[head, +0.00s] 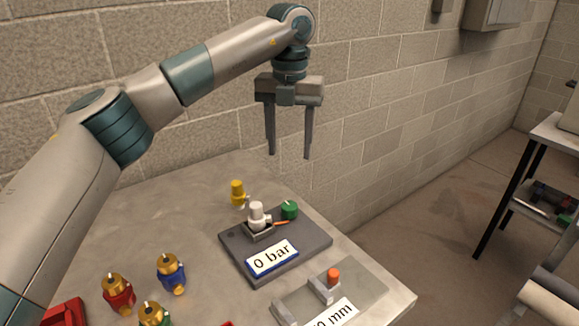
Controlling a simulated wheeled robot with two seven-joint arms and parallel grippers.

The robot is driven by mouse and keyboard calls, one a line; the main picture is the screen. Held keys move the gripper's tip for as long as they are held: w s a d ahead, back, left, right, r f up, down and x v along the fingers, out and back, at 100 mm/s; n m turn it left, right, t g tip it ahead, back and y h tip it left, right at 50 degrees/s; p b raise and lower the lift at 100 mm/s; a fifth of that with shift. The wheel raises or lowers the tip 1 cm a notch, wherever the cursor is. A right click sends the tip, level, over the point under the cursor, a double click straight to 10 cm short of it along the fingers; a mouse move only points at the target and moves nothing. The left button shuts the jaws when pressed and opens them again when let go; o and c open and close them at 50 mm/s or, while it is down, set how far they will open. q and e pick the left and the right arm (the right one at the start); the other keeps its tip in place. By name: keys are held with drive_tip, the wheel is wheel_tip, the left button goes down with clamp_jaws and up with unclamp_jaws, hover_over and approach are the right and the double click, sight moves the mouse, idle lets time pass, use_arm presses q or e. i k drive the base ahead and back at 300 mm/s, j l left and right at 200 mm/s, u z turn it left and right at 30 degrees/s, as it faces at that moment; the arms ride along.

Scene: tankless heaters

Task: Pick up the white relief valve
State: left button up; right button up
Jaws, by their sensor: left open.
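The white relief valve (257,214) stands upright in a small square holder on a dark grey plate (308,243). The plate carries a label reading "0 bar" (272,259). My left gripper (289,156) is open and empty, pointing down. In the picture it is above and slightly right of the valve, apart from it. My right gripper does not show.
A green knob (290,209) sits on the plate beside the white valve. A yellow valve (238,192) stands behind it. Blue (171,271), red (118,293) and green (154,314) valves stand front left. An orange-topped piece (333,276) is front right. A block wall (395,110) runs behind.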

sight(258, 220)
drive_tip(key=k+l, duration=1.2)
drive_tip(key=l, duration=0.1)
